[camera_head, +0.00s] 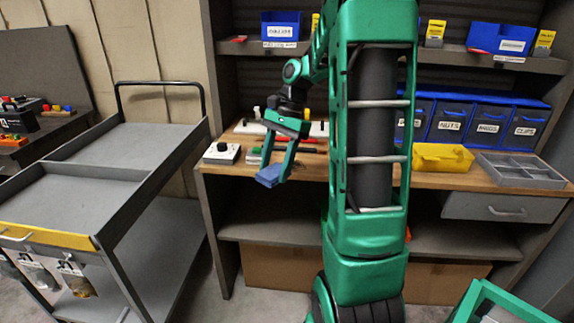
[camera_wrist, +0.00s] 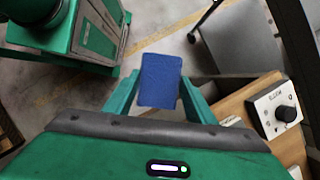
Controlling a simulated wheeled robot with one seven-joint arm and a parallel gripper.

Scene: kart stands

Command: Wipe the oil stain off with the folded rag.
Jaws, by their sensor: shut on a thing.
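The folded rag (camera_head: 268,176) is a small blue pad. My gripper (camera_head: 280,162) is shut on it and holds it in the air just in front of the workbench's front edge, near its left end. In the wrist view the rag (camera_wrist: 160,78) sits between the two green fingers, with the floor far below it. I cannot make out the oil stain in either view.
A grey cart (camera_head: 70,200) stands to the left. The wooden workbench (camera_head: 450,181) carries a white box with a black knob (camera_head: 222,153), a yellow bin (camera_head: 442,157) and a grey divided tray (camera_head: 520,170). Blue bins line its back. My column hides the bench's middle.

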